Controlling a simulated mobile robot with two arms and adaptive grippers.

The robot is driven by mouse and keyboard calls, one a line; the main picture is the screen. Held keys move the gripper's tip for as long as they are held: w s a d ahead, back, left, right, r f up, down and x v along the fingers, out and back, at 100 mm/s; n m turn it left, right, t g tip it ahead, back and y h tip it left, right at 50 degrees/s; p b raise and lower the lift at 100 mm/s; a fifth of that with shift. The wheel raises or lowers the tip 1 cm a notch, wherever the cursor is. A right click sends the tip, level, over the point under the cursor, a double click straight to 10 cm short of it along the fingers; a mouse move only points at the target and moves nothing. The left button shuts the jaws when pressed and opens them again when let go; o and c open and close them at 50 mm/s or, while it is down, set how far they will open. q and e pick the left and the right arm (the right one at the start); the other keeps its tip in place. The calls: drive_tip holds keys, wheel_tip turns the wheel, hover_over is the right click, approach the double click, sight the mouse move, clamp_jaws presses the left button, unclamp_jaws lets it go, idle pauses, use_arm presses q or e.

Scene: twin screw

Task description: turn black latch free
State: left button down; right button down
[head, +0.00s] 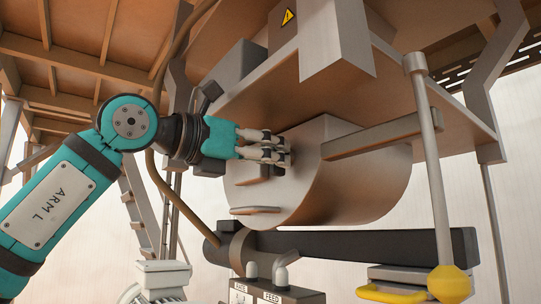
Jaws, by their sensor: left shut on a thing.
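My left gripper (284,149) comes in from the left, with its fingers at the upper part of the end face of a grey metal drum housing (250,205). Its fingers are shut on a small dark piece that looks like the black latch (262,172), mostly hidden by the fingers. The latch's exact angle cannot be told. A flat handle-like piece (255,210) sits lower on the same face, apart from the gripper. My right gripper is not in view.
A grey bar (382,134) runs along the housing's right side. A long rod with a yellow knob (449,284) hangs at right. A dark horizontal tube (350,243) lies below the housing. A control box (270,292) stands at bottom centre. Steps (140,205) are behind my arm.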

use_arm(q)
drive_tip(key=c, duration=1.3)
unclamp_jaws()
drive_tip(key=v, duration=1.2)
drive_tip(key=shift+w, duration=0.1)
